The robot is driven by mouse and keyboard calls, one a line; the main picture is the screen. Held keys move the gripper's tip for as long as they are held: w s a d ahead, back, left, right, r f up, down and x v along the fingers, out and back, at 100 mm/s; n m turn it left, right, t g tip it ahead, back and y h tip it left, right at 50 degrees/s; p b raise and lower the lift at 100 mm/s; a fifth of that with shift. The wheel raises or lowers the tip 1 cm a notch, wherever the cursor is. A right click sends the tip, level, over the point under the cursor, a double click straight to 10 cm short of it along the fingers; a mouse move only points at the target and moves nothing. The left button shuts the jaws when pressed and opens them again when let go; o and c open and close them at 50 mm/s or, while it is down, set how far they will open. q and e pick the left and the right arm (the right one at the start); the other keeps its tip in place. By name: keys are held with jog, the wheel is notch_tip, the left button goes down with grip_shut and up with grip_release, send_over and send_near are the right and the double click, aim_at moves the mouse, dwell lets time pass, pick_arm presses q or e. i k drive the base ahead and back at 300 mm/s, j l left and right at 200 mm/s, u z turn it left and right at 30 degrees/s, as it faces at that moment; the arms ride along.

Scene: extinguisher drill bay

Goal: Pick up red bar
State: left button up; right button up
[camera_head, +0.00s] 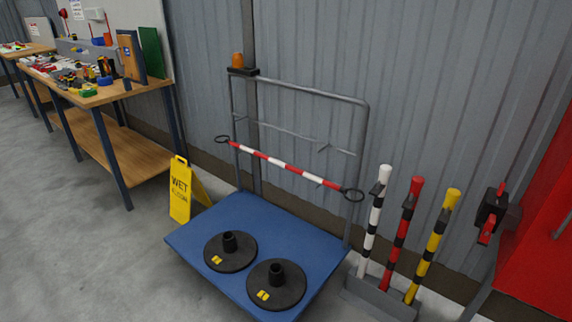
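A red-and-white striped bar (285,165) runs slanting across the front of the grey frame of a blue platform cart (265,213). It has a black ring at each end, and its right end is lower in the picture. A red post with black bands (402,232) stands upright in a grey holder (378,299) at the right, between a white post (376,215) and a yellow post (434,243), both with black bands. Neither of my grippers is in view.
Two black round bases (276,286) with short sockets sit on the cart. A yellow wet-floor sign (181,190) stands left of it. A cluttered wooden workbench (122,92) is at the left, and a red cabinet-like surface (540,235) is at the right. Floor at lower left is clear.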

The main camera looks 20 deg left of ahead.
aim_at(338, 188)
jog(key=i+j+u, duration=0.2)
jog(key=j+u, duration=0.25)
jog(key=i+j+u, duration=0.2)
jog(key=u, duration=0.25)
jog(key=i, duration=0.1)
